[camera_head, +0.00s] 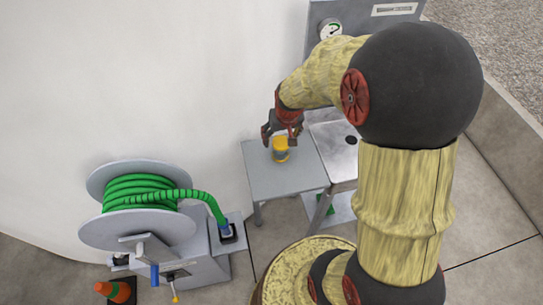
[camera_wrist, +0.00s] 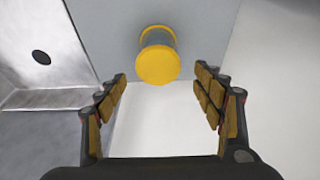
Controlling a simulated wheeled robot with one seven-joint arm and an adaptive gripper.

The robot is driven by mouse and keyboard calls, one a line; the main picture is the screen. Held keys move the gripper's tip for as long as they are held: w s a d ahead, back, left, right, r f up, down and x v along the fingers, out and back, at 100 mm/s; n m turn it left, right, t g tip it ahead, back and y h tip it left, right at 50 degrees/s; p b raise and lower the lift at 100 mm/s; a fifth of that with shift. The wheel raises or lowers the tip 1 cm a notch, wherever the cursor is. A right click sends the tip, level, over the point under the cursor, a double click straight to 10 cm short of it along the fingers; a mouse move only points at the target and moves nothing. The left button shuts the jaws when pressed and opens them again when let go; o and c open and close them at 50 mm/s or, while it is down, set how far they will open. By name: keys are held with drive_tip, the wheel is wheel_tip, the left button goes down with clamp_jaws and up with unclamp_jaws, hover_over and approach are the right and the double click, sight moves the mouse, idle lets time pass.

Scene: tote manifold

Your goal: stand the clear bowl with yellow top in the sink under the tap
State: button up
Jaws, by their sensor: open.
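The clear bowl with yellow top (camera_head: 281,150) stands on a small grey table. In the wrist view the bowl (camera_wrist: 158,58) shows its round yellow top and a yellow edge behind it, just beyond the fingertips. My gripper (camera_head: 283,128) is open close to the bowl, with nothing between its fingers. In the wrist view my gripper (camera_wrist: 162,90) has its fingers spread wide, short of the bowl. The sink (camera_head: 338,150), a metal basin with a dark drain hole, is right of the table. It also shows at left in the wrist view (camera_wrist: 75,62). The tap is not clearly seen.
The grey table (camera_head: 265,180) is otherwise bare and adjoins the sink. A grey panel with a gauge (camera_head: 330,28) stands behind the sink. My arm hides the sink's right side.

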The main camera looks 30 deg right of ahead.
sight(280, 141)
drive_tip(key=b+x, duration=0.1)
drive_tip(key=x, duration=0.2)
drive_tip(key=shift+f, duration=0.2)
drive_tip(key=x, duration=0.1)
drive_tip(key=b+x, duration=0.1)
drive_tip(key=x, duration=0.1)
drive_tip(key=b+x, duration=0.1)
drive_tip(key=x, duration=0.1)
drive_tip(key=shift+s+f, duration=0.15)
drive_tip(key=shift+s, duration=0.15)
drive_tip(key=shift+c, duration=1.2)
drive_tip(key=c, duration=1.1)
drive_tip(key=shift+c, duration=0.6)
